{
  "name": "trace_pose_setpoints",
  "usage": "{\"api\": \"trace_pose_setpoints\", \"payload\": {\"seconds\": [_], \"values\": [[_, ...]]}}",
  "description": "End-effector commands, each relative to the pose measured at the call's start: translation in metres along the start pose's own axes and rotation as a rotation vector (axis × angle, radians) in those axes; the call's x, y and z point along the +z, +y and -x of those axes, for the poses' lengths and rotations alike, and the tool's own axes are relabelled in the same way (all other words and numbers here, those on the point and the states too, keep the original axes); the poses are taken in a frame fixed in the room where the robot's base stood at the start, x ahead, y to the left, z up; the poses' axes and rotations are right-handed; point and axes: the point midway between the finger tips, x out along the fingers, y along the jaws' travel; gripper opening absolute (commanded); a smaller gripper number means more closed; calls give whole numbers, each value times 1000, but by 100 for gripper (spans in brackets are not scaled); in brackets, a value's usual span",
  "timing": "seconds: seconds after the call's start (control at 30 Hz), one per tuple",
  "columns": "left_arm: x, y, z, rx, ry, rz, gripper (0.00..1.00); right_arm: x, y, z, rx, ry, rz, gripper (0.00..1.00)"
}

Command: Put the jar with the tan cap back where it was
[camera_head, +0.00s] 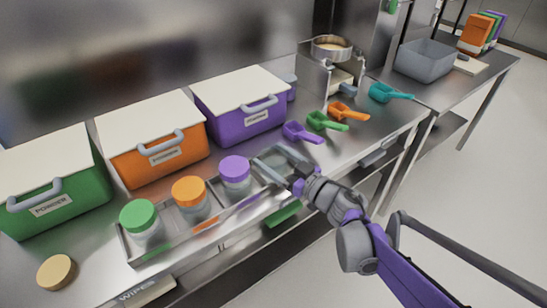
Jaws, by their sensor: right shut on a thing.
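A round tan cap (56,272) lies on the counter at the lower left, and I see no jar body under it. My right gripper (277,164) is shut on a clear, pale jar (268,170) at the right end of the metal tray (130,248). The fingers partly hide this jar, and no cap shows on it. I cannot tell whether it touches the tray floor. Jars with green (138,216), orange (188,191) and purple (235,169) caps stand in a row in the tray. My left gripper is out of view.
Green (60,200), orange (150,135) and purple (240,108) bins stand along the wall. Purple (301,132), green (326,121), orange (348,111) and teal (390,92) scoops lie to the right. A wipes pack (140,293) is at the front edge.

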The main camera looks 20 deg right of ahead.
Motion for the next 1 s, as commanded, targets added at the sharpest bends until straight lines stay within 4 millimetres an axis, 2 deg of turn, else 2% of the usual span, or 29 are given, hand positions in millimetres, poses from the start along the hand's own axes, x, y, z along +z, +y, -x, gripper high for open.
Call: {"api": "trace_pose_setpoints", "payload": {"seconds": [0.03,0.07,0.13,0.47,0.57,0.8,1.0], "values": [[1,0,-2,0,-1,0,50,3,0,0,0,0,-1,10],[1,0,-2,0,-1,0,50,3,0,0,0,0,0,89],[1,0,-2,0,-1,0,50,2,0,0,0,0,0,100],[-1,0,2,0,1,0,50,-3,0,2,1,0,0,100],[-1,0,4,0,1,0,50,-2,1,16,3,0,0,100],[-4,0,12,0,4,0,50,-3,1,69,5,0,2,100],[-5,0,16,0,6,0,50,-2,2,104,4,0,1,100]]}}
